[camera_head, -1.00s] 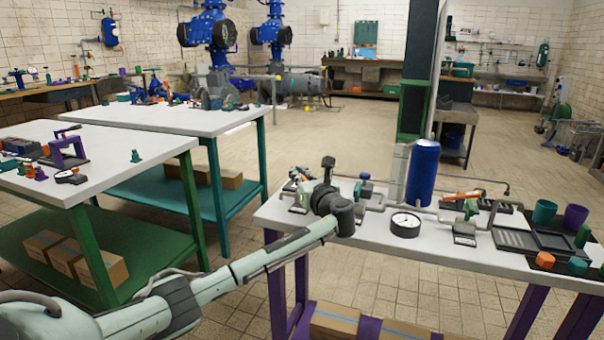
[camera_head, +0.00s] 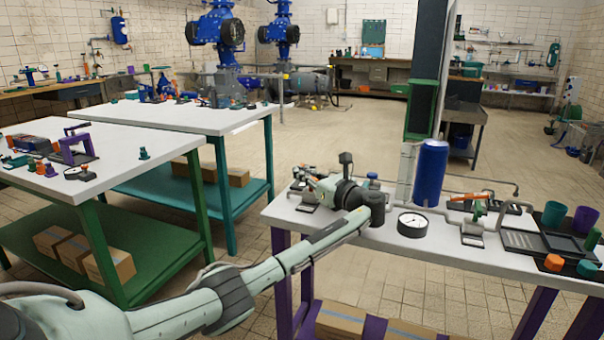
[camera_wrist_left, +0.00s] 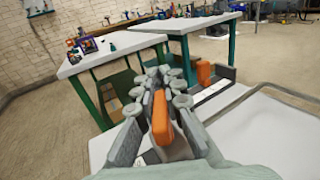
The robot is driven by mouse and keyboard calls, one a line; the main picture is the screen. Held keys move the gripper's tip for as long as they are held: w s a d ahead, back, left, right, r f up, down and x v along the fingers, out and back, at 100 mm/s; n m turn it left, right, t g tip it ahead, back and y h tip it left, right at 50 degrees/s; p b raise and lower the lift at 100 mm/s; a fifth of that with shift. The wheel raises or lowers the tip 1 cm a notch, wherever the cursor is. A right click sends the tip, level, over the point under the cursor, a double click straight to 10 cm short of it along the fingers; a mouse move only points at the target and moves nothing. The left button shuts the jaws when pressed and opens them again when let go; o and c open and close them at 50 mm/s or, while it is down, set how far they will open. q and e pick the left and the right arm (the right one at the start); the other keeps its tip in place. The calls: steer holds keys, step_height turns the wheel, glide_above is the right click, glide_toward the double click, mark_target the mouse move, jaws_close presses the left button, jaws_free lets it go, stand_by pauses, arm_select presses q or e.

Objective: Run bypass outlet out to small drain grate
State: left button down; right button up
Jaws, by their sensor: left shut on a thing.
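My left gripper (camera_head: 322,187) is over the left end of the white-topped table (camera_head: 385,236). In the left wrist view the fingers (camera_wrist_left: 160,110) are shut on an upright orange handle (camera_wrist_left: 160,118). What the handle is fixed to is mostly hidden by the fingers. Grey pipework (camera_head: 445,212) runs along the table beside a blue cylinder (camera_head: 430,172). I cannot tell which pipe end is the bypass outlet. A dark slotted tray (camera_head: 524,242) lies at the table's right; I cannot tell whether it is the small drain grate. My right gripper is out of view.
Teal (camera_head: 553,214) and purple (camera_head: 586,219) cups stand at the right end. Another orange handle (camera_wrist_left: 205,72) stands near my left gripper. Two more workbenches stand to the left. Open tiled floor lies behind.

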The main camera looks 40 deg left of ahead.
arm_select(q)
steer(key=c, duration=1.6)
jaws_free()
step_height(320, 180, up, 10)
